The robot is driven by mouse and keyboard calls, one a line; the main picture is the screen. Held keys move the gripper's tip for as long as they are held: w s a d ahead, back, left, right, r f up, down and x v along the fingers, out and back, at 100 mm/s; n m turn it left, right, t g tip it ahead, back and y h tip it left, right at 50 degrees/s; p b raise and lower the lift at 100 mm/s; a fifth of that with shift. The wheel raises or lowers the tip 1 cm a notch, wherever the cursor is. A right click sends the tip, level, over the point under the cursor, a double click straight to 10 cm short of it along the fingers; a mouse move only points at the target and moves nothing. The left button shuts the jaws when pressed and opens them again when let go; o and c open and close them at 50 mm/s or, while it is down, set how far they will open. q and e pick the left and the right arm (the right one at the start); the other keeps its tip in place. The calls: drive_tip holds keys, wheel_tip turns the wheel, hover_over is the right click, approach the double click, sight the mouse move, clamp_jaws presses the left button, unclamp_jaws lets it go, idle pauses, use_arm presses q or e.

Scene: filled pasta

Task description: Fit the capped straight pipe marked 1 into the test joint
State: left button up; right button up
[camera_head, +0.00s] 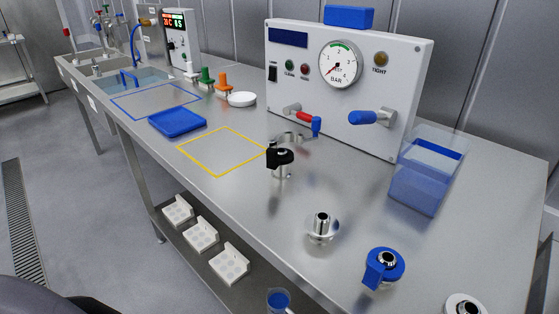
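The test joint appears to be the short metal upright with a black clamp (280,158), joined by a curved metal pipe (291,137) to the test panel (345,85). A short upright metal pipe piece (322,226) stands on the bench in front of it. Another upright metal piece with a blue clamp or cap (384,268) stands to its right. A white ringed piece (465,305) is cut off by the bottom edge. I cannot read any number, so I cannot tell which piece is marked 1. Neither of my grippers is in view.
The panel has a gauge, a red-handled valve (308,118) and a blue-handled lever (370,117). A clear blue bin (420,190) stands right. A yellow-outlined square (222,150) is empty. A blue tray (177,122) lies behind it. White holders (201,236) sit below.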

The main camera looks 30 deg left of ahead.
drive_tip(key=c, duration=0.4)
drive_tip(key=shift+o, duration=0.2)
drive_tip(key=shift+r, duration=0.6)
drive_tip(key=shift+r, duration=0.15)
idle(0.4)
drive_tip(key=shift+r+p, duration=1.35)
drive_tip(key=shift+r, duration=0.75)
